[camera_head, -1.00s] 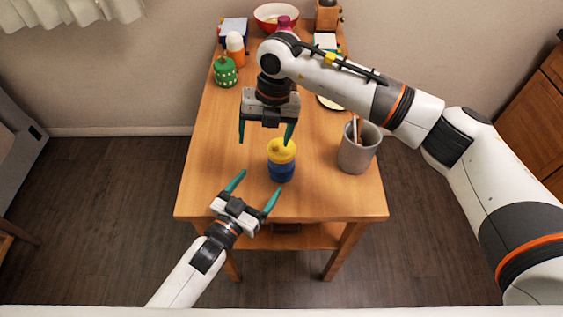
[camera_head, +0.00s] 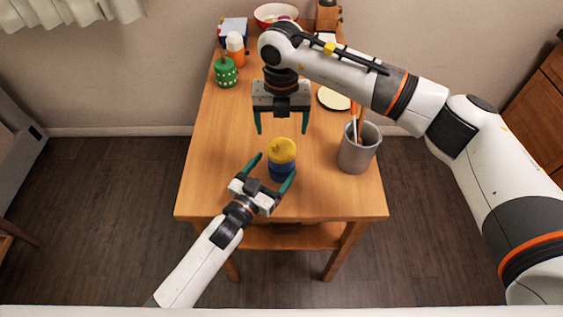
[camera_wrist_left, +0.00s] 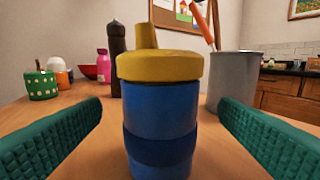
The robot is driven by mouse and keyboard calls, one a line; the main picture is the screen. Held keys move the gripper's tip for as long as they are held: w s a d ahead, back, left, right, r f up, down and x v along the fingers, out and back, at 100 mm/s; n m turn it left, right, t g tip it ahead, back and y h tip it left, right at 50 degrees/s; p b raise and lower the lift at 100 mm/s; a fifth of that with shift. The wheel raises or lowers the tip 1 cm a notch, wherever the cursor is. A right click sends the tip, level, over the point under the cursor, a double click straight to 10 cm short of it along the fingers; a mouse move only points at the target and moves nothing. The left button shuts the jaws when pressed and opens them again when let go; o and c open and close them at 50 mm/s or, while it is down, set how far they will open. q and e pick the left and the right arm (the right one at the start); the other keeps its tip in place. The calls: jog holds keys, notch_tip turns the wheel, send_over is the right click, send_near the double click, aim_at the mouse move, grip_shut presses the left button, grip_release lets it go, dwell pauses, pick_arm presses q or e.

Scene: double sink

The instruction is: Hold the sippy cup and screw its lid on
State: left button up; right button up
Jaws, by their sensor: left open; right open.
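The sippy cup is a blue cup (camera_head: 282,171) with a yellow spouted lid (camera_head: 282,150) on its top, standing upright near the front of the table. In the left wrist view the blue cup (camera_wrist_left: 160,120) and yellow lid (camera_wrist_left: 160,65) fill the middle. My left gripper (camera_head: 272,171) is open, its fingers on either side of the cup with gaps showing in the wrist view. My right gripper (camera_head: 281,130) is open and empty above and behind the lid, fingers pointing down. I cannot tell how tightly the lid sits.
A grey holder (camera_head: 357,150) with utensils stands right of the cup. A green container (camera_head: 226,72) and an orange-white container (camera_head: 236,47) stand at the back left, and a red bowl (camera_head: 276,15) at the far end.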

pick_arm(q)
jog(key=x, duration=0.6)
jog(key=shift+d, duration=0.1)
